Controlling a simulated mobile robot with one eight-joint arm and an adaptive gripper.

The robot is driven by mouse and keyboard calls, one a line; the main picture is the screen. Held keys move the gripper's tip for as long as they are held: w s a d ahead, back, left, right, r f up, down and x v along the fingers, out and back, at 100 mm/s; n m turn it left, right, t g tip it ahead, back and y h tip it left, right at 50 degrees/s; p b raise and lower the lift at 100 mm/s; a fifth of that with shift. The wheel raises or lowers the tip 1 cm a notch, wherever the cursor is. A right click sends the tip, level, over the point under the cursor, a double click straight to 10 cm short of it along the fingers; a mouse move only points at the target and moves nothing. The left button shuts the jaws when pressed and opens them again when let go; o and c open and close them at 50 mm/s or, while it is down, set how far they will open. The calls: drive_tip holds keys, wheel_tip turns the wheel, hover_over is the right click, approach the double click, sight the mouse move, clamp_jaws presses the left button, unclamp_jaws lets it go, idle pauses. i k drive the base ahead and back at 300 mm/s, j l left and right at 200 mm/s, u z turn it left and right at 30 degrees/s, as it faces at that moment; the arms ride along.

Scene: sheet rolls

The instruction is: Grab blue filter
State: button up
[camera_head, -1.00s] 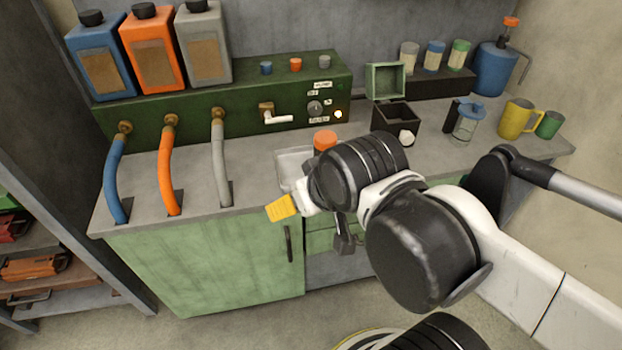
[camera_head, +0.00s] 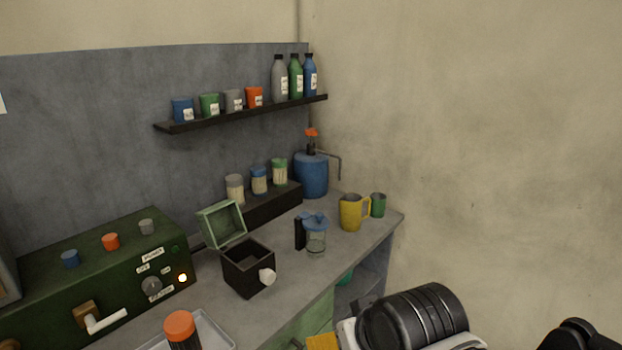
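I cannot tell for sure which thing is the blue filter. Blue candidates are a blue-topped jar (camera_head: 259,180) between two similar jars on the black ledge, a blue cup (camera_head: 182,110) on the wall shelf, and a small blue cap (camera_head: 70,258) on the green machine. A clear jug with a blue lid (camera_head: 315,234) stands on the counter.
An open-topped black box (camera_head: 248,271) with a white knob stands mid-counter, in front of an open green box (camera_head: 222,224). A yellow mug (camera_head: 352,213) and green cup (camera_head: 378,205) are near the right end. An orange-capped container (camera_head: 180,327) is at the front.

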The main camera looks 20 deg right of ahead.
sight(258, 173)
drive_tip(key=i+l, duration=0.25)
drive_tip(key=i, duration=0.2)
drive_tip(key=i+l+z, duration=0.1)
drive_tip(key=i+l, duration=0.4)
drive_tip(key=i, duration=0.35)
drive_tip(key=i+l+z, duration=0.1)
drive_tip(key=i+l, duration=0.15)
drive_tip(key=i, duration=0.2)
